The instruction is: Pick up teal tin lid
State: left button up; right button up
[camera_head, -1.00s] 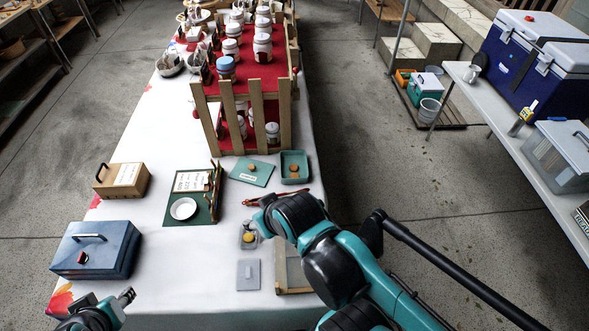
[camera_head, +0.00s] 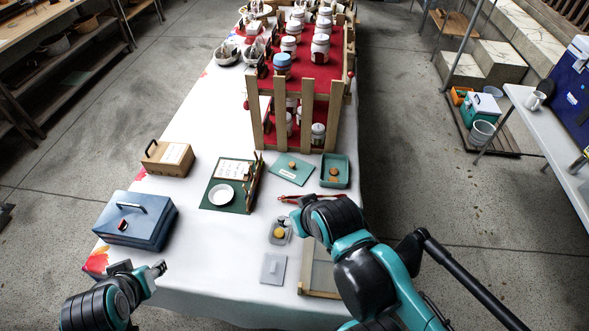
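The teal tin lid (camera_head: 292,169) lies flat on the white-covered table, with a small round tan knob or piece and a pale label on it. The open teal tin (camera_head: 335,171) stands just to its right, with a round tan item inside. My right gripper (camera_head: 290,220) is nearer the camera than the lid, apart from it, above the table near a small grey tray. My forearm partly hides it, so its opening is unclear. My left gripper (camera_head: 140,269) is at the near left table edge, far from the lid; its fingers look spread and empty.
A wooden rack (camera_head: 300,115) with jars stands behind the lid. A green board (camera_head: 227,197) with a white dish lies left of it. A blue box (camera_head: 134,220), a wooden box (camera_head: 167,158), a grey lid (camera_head: 273,268) and a wood-framed tray (camera_head: 318,292) are nearby.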

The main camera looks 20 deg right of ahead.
aim_at(293, 171)
jog(key=i+j+z, duration=0.15)
jog(key=j, duration=0.2)
jog(key=i+j+z, duration=0.15)
jog(key=j, duration=0.2)
jog(key=i+j+z, duration=0.15)
jog(key=j, duration=0.2)
jog(key=i+j+z, duration=0.15)
jog(key=j, duration=0.25)
